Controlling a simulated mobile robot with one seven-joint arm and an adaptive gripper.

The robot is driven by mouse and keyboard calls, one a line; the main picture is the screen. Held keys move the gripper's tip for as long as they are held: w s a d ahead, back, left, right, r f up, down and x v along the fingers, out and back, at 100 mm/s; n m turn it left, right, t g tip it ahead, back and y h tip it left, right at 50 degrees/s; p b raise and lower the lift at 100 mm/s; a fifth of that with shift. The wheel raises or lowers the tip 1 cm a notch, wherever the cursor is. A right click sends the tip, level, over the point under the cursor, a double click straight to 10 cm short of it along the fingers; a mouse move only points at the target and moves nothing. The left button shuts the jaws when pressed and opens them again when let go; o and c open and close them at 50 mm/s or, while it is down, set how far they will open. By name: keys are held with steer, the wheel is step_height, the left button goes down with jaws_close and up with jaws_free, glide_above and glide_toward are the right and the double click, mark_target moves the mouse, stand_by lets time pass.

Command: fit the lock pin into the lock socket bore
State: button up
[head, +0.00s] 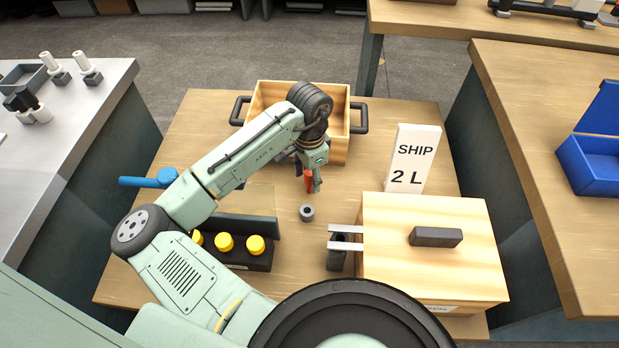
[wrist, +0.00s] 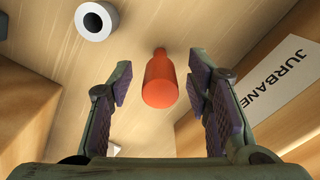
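The lock pin (head: 308,181) is red-orange and shows between my gripper's fingers. In the wrist view the pin (wrist: 160,82) has a thick near end and a narrower far end. My gripper (head: 314,183) points down over the table. In the wrist view my gripper (wrist: 159,88) is open, with a visible gap between the pin and each finger pad. What bears the pin is not clear. A short grey ring with a dark bore, apparently the lock socket (head: 307,212), is on the table. The ring (wrist: 96,20) shows at the wrist view's upper left, apart from the pin; its bore looks empty.
A wooden crate (head: 257,100) with black handles stands behind the gripper. A lidded wooden box (head: 430,270), a black post (head: 337,254) with metal bars, and a SHIP sign (head: 413,155) are right. A black holder with yellow caps (head: 224,243) and a blue-handled item (head: 147,181) are left.

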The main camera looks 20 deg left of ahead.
mark_target(309, 175)
jaws_close()
stand_by(0.3)
steer(key=shift+r, duration=0.8)
steer(key=shift+s+d+r+b, duration=0.1)
steer(key=shift+s+r+b, duration=0.2)
steer(key=shift+r, duration=0.15)
steer(key=shift+s+r+b, duration=0.15)
steer(key=shift+r+b, duration=0.15)
steer(key=shift+r, duration=0.15)
steer(key=s+d+b, duration=0.1)
steer(key=s, duration=0.6)
steer(key=s+d+r+b, duration=0.1)
steer(key=s+d, duration=0.1)
steer(key=s, duration=0.6)
steer(key=shift+d+r, duration=0.25)
steer(key=shift+r, duration=0.05)
